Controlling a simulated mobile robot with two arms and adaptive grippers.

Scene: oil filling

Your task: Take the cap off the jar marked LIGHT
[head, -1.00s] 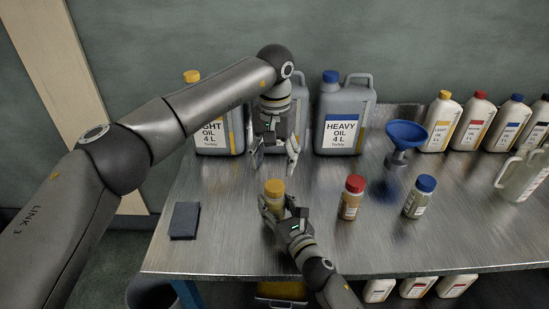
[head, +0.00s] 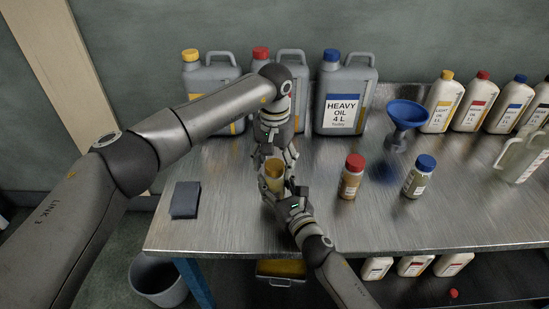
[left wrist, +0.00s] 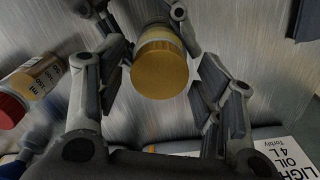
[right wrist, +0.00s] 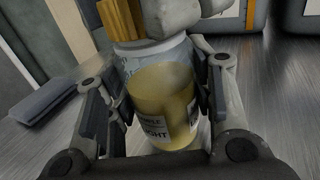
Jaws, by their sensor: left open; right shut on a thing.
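The jar marked LIGHT (right wrist: 160,105) is upright, with a yellow cap (left wrist: 160,70) on it and yellowish oil inside. In the head view the jar (head: 273,187) is near the table's middle, partly hidden by my grippers. My right gripper (right wrist: 158,108) is shut on the jar's sides. My left gripper (head: 276,157) points down just above and behind the jar. Its fingers are open on both sides of the cap, with visible gaps in the left wrist view. In the right wrist view, the cap's ribbed side (right wrist: 121,20) is partly covered by a left finger.
A red-capped jar (head: 352,178) and a blue-capped jar (head: 420,177) stand to the right. A blue funnel (head: 407,114) is behind them. Large canisters, including HEAVY OIL (head: 343,100), line the back. A dark flat block (head: 185,200) lies left. The front table is clear.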

